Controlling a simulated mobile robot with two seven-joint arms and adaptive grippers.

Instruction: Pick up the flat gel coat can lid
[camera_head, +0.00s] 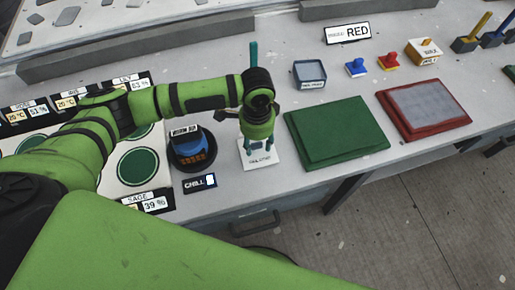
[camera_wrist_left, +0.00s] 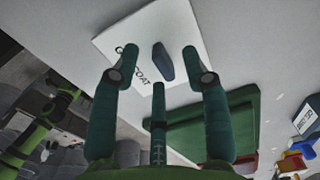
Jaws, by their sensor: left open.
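My left gripper (camera_wrist_left: 160,50) is open, with one fingertip on each side of the piece and a gap to both. In the head view my left gripper (camera_head: 258,147) points down over the white card (camera_head: 263,162) near the table's front edge. The piece is hidden there behind the fingers. I cannot tell how high the fingertips are above the card.
A green mould (camera_head: 335,132) lies close to the right of the card, and a red-rimmed one (camera_head: 425,108) farther right. A dark round device (camera_head: 190,150) and a CHILL sign (camera_head: 200,184) stand close left. A blue-grey tray (camera_head: 309,74) is behind.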

